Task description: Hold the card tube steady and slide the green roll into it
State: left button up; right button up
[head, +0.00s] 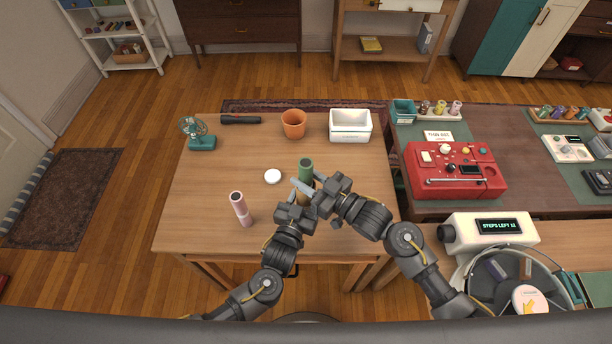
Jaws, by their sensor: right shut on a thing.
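The green roll (305,168) stands upright near the table's right front part, with a dark round top. The brown card tube (303,198) shows directly below it, in line with it and partly hidden by my grippers. Whether the roll's lower end is inside the tube I cannot tell. My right gripper (303,185) comes in from the right and is shut on the green roll at its lower part. My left gripper (301,201) is at the card tube, below the right one. Its fingertips are mostly hidden, so its grip is unclear.
An orange pot (293,124), a white bin (350,125), a dark rod (240,120) and a teal fan (199,134) line the table's back. The table's left middle is clear.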

jog(key=o, duration=1.1)
jog(key=shift+c, duration=0.2)
jog(key=v, duration=1.2)
pick_arm(q)
jog(key=o, duration=1.1)
jog(key=shift+s, duration=0.15)
